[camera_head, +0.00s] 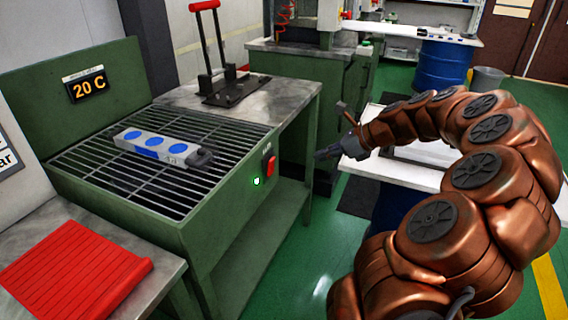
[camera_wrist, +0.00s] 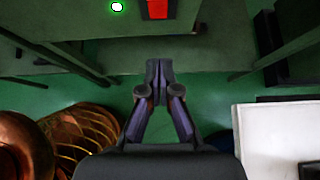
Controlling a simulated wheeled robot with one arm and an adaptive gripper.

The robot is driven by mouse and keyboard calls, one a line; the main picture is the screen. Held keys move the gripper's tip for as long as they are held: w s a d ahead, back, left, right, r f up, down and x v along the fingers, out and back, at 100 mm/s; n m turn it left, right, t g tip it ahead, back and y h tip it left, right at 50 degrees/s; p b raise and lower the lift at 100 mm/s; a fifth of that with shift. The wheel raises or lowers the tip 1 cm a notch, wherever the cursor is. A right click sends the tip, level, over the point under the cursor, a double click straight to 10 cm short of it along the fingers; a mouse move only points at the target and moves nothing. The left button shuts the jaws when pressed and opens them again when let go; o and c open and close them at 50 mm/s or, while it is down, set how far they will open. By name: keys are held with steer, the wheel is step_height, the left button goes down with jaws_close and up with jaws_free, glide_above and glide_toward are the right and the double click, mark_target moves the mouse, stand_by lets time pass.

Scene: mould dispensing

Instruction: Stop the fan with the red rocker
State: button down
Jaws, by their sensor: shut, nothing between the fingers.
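The red rocker (camera_head: 269,166) sits on the right part of the green cooling bench's (camera_head: 225,205) front panel. A lit green lamp (camera_head: 257,181) is beside it, lower and to the left. In the wrist view the rocker (camera_wrist: 158,9) is at the top edge, partly cut off, with the lamp (camera_wrist: 117,7) to its left. My gripper (camera_wrist: 159,66) is shut and empty, its fingertips below the rocker in that view. In the head view my gripper (camera_head: 322,154) is to the right of the rocker, apart from it. The fan itself is not visible.
A grey mould with blue discs (camera_head: 155,147) lies on the bench's grille. A display (camera_head: 86,85) reads 20 C. A red-handled press (camera_head: 222,70) stands behind. A red mat (camera_head: 75,270) lies at front left. A white table (camera_head: 420,175) is right of my gripper.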

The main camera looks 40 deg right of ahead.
mark_target(274, 160)
steer(key=x, duration=0.4)
steer(key=r+b+x, duration=0.1)
steer(key=x, duration=0.7)
steer(key=shift+w+a+r, duration=0.15)
steer(key=shift+w+a, duration=0.2)
steer(key=shift+w+a+r, duration=0.15)
steer(key=shift+w+a, duration=0.2)
steer(key=shift+w, duration=0.25)
steer(key=shift+w+a+r+g+p, duration=0.1)
steer(key=shift+w+r+g+p, duration=0.25)
steer(key=shift+p, duration=0.85)
steer(key=shift+f+b, duration=0.2)
steer(key=shift+b, duration=0.15)
steer(key=shift+s, duration=0.1)
steer(key=shift+r+p, duration=0.8)
steer(key=shift+p, duration=0.2)
